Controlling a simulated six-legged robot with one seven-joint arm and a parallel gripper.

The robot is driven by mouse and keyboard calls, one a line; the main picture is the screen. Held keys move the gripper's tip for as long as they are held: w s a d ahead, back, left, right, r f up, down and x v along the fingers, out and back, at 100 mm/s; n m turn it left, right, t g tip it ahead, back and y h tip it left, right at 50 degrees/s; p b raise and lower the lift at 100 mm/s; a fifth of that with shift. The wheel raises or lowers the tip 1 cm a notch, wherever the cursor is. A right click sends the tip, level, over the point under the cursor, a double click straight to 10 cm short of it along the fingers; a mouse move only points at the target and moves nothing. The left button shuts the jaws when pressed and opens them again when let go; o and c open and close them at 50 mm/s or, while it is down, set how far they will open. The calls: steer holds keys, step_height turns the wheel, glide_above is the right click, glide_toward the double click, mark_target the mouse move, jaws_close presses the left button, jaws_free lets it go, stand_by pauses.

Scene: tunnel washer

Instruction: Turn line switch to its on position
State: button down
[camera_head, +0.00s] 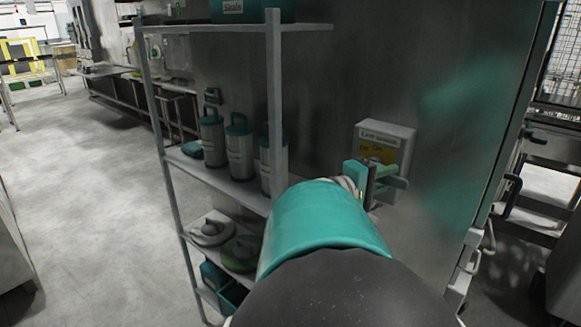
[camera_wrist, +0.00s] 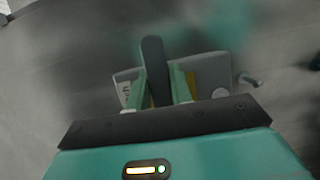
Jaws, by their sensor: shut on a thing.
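The line switch is a light grey box (camera_head: 402,138) with a white label and a yellow panel, mounted on the steel cabinet wall. The label's small words are hard to read. My gripper (camera_head: 369,175) is at the lower front of the box, with green fingers around the switch's grey handle. In the wrist view, the dark rounded handle (camera_wrist: 153,60) stands between the two fingers of my gripper (camera_wrist: 158,82). They are shut on it. The box (camera_wrist: 212,68) shows behind, its middle hidden by the fingers and handle. The handle's exact setting cannot be told.
A metal shelf rack (camera_head: 230,185) stands left of the switch, close to my arm, holding several teal-and-white canisters (camera_head: 239,150), discs and teal bins. The steel cabinet (camera_head: 455,130) ends at a green edge on the right. Open grey floor (camera_head: 85,190) lies to the left.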

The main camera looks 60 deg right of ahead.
steer(key=shift+f+m, duration=0.15)
steer(key=shift+m, duration=0.15)
steer(key=shift+w+f+m+t+y, duration=0.1)
steer(key=shift+f+m+t+y, duration=0.35)
steer(key=shift+m, duration=0.65)
steer(key=shift+w+d+f+m+t+y, duration=0.1)
steer(key=shift+w+f+m+t+y, duration=0.15)
steer(key=shift+w+f+m+t, duration=0.7)
steer(key=shift+s+f+m+t+y, duration=0.1)
steer(key=shift+m+t+y, duration=0.25)
steer(key=shift+m, duration=1.25)
steer(key=shift+w+d+f+m+t+y, duration=0.15)
steer(key=shift+w+f+m+t, duration=0.5)
steer(key=shift+m, duration=0.6)
steer(key=shift+s+a+r, duration=0.1)
steer(key=shift+s, duration=0.05)
steer(key=c, duration=1.2)
jaws_free()
steer(key=shift+a, duration=0.1)
steer(key=shift+c, duration=0.2)
